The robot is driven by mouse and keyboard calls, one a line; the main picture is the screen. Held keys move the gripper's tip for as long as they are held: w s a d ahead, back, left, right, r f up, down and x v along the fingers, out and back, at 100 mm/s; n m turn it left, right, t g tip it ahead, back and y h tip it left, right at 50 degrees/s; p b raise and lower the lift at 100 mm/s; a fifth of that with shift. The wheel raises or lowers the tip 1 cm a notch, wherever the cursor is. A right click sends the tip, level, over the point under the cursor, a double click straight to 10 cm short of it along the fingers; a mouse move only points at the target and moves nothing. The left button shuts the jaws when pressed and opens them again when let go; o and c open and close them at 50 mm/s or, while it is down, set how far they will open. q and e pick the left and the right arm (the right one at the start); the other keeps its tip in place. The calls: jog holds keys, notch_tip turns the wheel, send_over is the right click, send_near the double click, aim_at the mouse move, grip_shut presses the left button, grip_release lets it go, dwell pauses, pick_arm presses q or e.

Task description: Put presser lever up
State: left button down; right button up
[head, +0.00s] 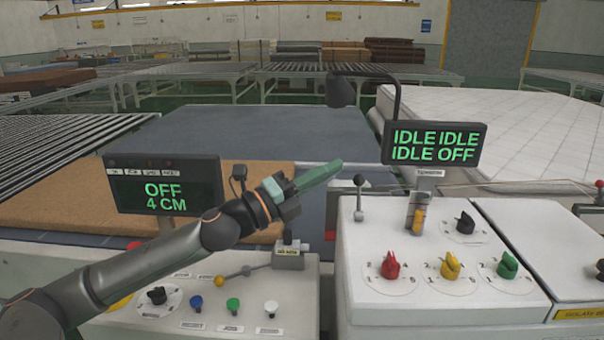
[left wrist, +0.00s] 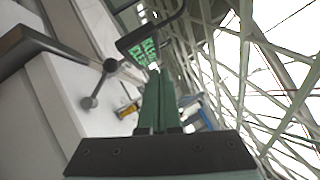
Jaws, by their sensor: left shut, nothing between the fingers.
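A small metal lever with a dark ball knob (head: 359,181) stands upright at the left edge of the right console; no label on it is readable, so I cannot tell whether it is the presser lever. A lever (left wrist: 98,86) with a round grey knob and pivot also shows in the left wrist view. A second lever (head: 228,279) with a yellow knob lies nearly flat at a grey block on the left console. My left gripper (head: 338,163) is shut and empty, its green fingers (left wrist: 155,75) together, up and left of the upright lever's knob in the picture. My right gripper is out of view.
The right console (head: 440,305) carries red, yellow and green rotary knobs and a display (head: 434,144) reading IDLE IDLE IDLE OFF. The left display (head: 165,190) reads OFF 4 CM. A black lamp-like arm (head: 342,90) rises behind. A white mattress (head: 500,125) lies at right.

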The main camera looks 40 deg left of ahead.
pick_arm(q)
jog(key=shift+s+a+r+b, duration=0.1)
jog(key=shift+s+a+r, duration=0.25)
jog(key=shift+s, duration=0.45)
jog(key=shift+s+a+r+b, duration=0.15)
jog(key=shift+s+a+r, duration=0.15)
jog(key=shift+s, duration=0.55)
jog(key=shift+s+a+r+b, duration=0.1)
jog(key=shift+s+a+r, duration=0.25)
jog(key=shift+s, duration=0.45)
